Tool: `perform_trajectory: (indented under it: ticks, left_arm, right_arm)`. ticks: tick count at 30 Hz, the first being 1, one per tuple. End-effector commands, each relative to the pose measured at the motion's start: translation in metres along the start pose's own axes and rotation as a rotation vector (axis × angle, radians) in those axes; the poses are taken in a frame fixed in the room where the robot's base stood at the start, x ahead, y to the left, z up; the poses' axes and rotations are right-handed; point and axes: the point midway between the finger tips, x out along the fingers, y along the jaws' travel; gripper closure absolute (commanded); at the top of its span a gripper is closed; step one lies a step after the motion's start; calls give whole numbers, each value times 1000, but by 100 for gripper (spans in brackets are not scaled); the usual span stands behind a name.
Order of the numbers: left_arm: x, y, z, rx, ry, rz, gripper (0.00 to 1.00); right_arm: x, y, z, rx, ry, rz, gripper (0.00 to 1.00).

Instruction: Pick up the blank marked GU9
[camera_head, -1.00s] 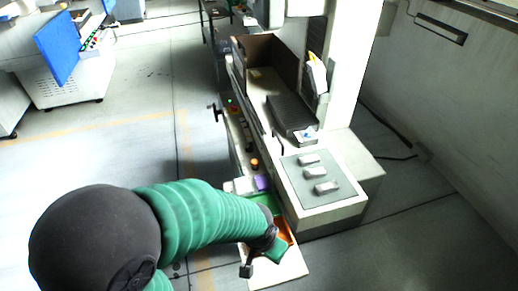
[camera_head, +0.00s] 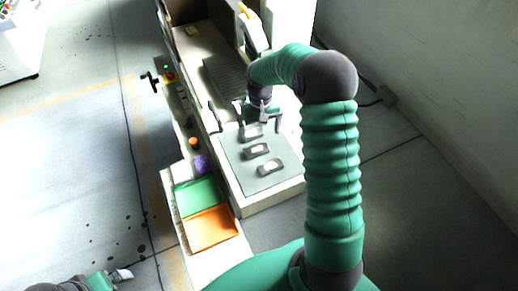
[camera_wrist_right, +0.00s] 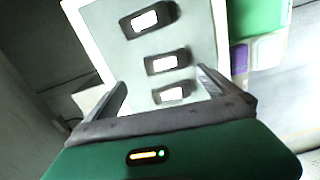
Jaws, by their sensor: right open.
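Three dark blanks with white labels lie in a row on a grey pad: a far blank (camera_head: 252,133), a middle blank (camera_head: 257,150) and a near blank (camera_head: 271,168). The labels are too small and bright to read, so I cannot tell which is GU9. My right gripper (camera_head: 260,119) is open above the far blank. In the right wrist view its fingers (camera_wrist_right: 160,80) are spread, with one blank (camera_wrist_right: 171,94) between them and the other two (camera_wrist_right: 167,63) (camera_wrist_right: 151,20) beyond. My left gripper (camera_head: 121,275) is at the lower left; its jaws are unclear.
The grey pad (camera_head: 236,172) tops a white machine ledge. Beside it are a green tray (camera_head: 198,197), an orange tray (camera_head: 212,228) and a purple block (camera_head: 202,164). Behind the right gripper is a dark ridged plate (camera_head: 222,75). An orange knob (camera_head: 194,142) stands left of the pad.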

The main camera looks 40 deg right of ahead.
Motion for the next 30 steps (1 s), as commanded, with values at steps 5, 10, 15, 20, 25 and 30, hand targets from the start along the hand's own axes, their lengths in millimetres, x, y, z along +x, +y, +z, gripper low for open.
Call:
perform_trajectory:
  ticks: [5, 10, 15, 20, 25, 30]
  left_arm:
    - [-3, 0, -1, 0, 0, 0, 0]
    - [-11, 0, -3, 0, 0, 0, 0]
    - [-16, 0, -4, -1, 0, 0, 0]
    - [-16, 0, -4, 0, 0, 0, 0]
    - [-15, 0, -4, 0, 0, 0, 0]
    - [-15, 0, -4, 0, 0, 0, 0]
  right_arm:
    - [29, -2, 1, -1, -1, 1, 0]
    - [50, -1, 1, 0, -4, -3, 0]
    - [82, 1, -1, -1, -5, -5, 0]
    - [88, 1, -2, 0, 0, -5, 0]
    - [88, 1, -2, -1, 0, -5, 14]
    - [87, -1, -2, -1, 0, -4, 36]
